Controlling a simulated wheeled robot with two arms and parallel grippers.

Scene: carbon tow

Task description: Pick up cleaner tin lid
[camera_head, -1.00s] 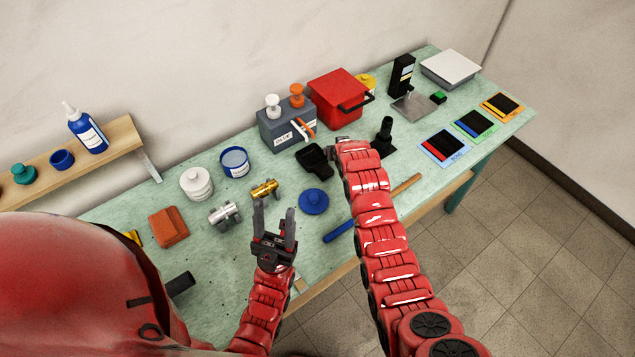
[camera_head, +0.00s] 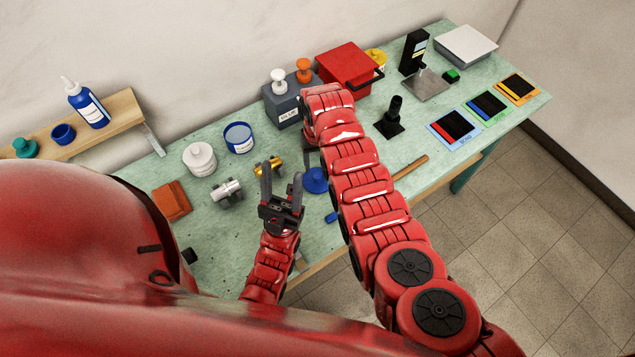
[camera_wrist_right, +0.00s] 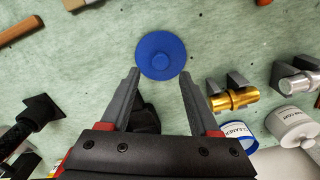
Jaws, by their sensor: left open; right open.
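The blue cleaner tin lid (camera_head: 316,181), a round disc with a small knob, lies flat on the green bench, partly covered by my right arm in the head view. In the right wrist view the lid (camera_wrist_right: 161,56) lies just beyond and between the fingertips of my right gripper (camera_wrist_right: 160,76), which is open and empty. In the head view the right gripper is mostly hidden under its arm. The open cleaner tin (camera_head: 239,138) stands behind and left of the lid. My left gripper (camera_head: 282,175) is open and empty, left of the lid.
A gold fitting (camera_head: 268,167) and a silver fitting (camera_head: 227,192) lie left of the lid. A white tin (camera_head: 199,159) stands near the cleaner tin. The grey pump box (camera_head: 284,112) stands behind the right arm. A black stand (camera_head: 390,122) is to the right.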

